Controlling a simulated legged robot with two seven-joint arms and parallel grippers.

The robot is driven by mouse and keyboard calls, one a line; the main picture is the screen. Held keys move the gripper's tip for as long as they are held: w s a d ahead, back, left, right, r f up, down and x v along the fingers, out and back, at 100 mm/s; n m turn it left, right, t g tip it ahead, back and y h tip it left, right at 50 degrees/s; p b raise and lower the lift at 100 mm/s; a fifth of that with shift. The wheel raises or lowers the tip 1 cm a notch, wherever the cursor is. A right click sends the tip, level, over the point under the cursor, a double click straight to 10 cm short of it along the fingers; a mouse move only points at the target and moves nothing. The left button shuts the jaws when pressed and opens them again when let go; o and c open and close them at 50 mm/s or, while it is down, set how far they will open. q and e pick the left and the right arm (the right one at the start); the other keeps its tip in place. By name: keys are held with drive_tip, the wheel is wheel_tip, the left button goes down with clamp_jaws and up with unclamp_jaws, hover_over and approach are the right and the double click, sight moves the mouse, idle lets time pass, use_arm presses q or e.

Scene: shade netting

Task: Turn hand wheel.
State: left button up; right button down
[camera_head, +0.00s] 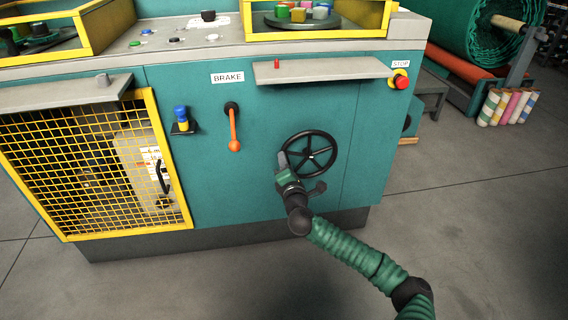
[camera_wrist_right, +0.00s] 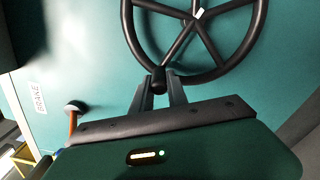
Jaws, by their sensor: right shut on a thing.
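The hand wheel (camera_head: 333,155) is a black spoked ring on the front of the teal machine. In the right wrist view the hand wheel (camera_wrist_right: 249,42) fills the top, its light-marked hub near the upper edge. My right gripper (camera_head: 283,160) is at the lower left of the rim in the head view. In the right wrist view my right gripper (camera_wrist_right: 161,92) has its two fingers on either side of a dark rounded part at the rim, shut on it. The exact contact is partly hidden. My left gripper is not in view.
An orange-tipped lever (camera_head: 234,130) hangs under the BRAKE label (camera_head: 228,78), left of the wheel. A grey shelf (camera_head: 320,69) juts out above the wheel. A red stop button (camera_head: 401,80) is at upper right. A yellow mesh guard (camera_head: 95,165) covers the left. Floor at right is open.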

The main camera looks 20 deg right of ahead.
drive_tip(key=shift+d+r, duration=0.2)
drive_tip(key=shift+d, duration=0.05)
drive_tip(key=c, duration=1.3)
unclamp_jaws()
drive_tip(key=shift+f, duration=0.1)
drive_tip(key=shift+s+a, duration=0.1)
drive_tip(key=p+v, duration=0.5)
drive_tip(key=v, duration=1.1)
drive_tip(key=shift+s, duration=0.3)
drive_tip(key=shift+a, duration=0.25)
